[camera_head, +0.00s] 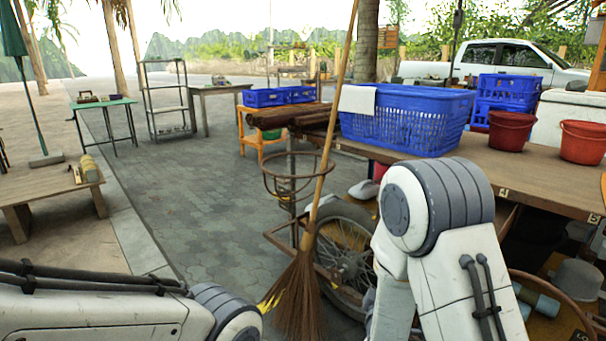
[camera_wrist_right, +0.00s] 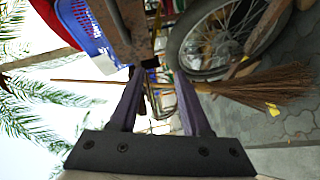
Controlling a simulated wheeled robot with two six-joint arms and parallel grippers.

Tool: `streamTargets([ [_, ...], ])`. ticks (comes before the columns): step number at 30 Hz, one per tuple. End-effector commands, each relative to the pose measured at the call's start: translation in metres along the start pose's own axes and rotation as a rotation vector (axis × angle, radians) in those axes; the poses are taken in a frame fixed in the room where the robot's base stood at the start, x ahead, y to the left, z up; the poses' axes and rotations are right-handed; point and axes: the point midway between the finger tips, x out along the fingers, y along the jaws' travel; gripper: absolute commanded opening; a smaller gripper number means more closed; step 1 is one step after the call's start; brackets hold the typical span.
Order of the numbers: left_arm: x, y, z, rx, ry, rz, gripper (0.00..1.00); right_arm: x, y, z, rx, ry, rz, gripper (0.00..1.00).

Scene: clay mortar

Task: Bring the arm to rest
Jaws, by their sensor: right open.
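My right arm (camera_head: 436,215) rises at the lower right of the head view, bent, in front of the cart's wheel and the wooden table. Its gripper is hidden there. In the right wrist view the right gripper (camera_wrist_right: 160,76) has its two dark fingers apart, with nothing seen between them. My left arm (camera_head: 120,310) comes in low at the left of the head view. Its gripper is outside the picture.
A broom (camera_head: 296,295) stands by a spoked wheel (camera_head: 345,255), close left of my right arm; the broom also shows in the wrist view (camera_wrist_right: 262,86). A wooden table (camera_head: 530,170) holds a blue basket (camera_head: 405,125) and red buckets (camera_head: 511,131). Paving at centre left is clear.

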Motion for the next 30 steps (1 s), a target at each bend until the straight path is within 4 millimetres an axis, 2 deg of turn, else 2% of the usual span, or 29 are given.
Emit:
streamTargets([
  [1,-0.001,0.000,0.000,0.000,0.000,0.000,0.50,-0.005,-0.005,-0.020,0.083,0.035,-0.081,0.47],
  [3,-0.002,0.000,0.000,0.000,0.000,0.000,0.50,-0.017,-0.020,-0.044,0.191,0.064,-0.217,0.47],
  [5,-0.002,0.000,0.000,0.000,0.000,0.000,0.50,-0.030,-0.031,-0.063,0.272,0.080,-0.336,0.47],
  [8,-0.003,0.000,0.000,0.000,0.000,0.000,0.50,-0.062,-0.048,-0.091,0.380,0.084,-0.537,0.47],
  [12,-0.004,0.000,0.000,0.000,0.000,0.000,0.50,-0.121,-0.065,-0.119,0.474,0.042,-0.811,0.47],
  [14,-0.004,0.000,0.000,0.000,0.000,0.000,0.50,-0.149,-0.069,-0.125,0.494,0.006,-0.921,0.47],
  [17,-0.005,0.000,0.000,0.000,0.000,0.000,0.50,-0.199,-0.071,-0.125,0.503,-0.079,-1.085,0.47],
  [21,-0.006,0.000,0.000,0.000,0.000,0.000,0.50,-0.260,-0.066,-0.109,0.467,-0.230,-1.245,0.47],
  [24,-0.007,0.001,0.000,0.000,0.000,0.000,0.50,-0.293,-0.058,-0.092,0.431,-0.337,-1.311,0.47],
  [30,-0.008,0.001,0.000,0.000,0.000,0.000,0.50,-0.343,-0.036,-0.054,0.351,-0.536,-1.364,0.47],
])
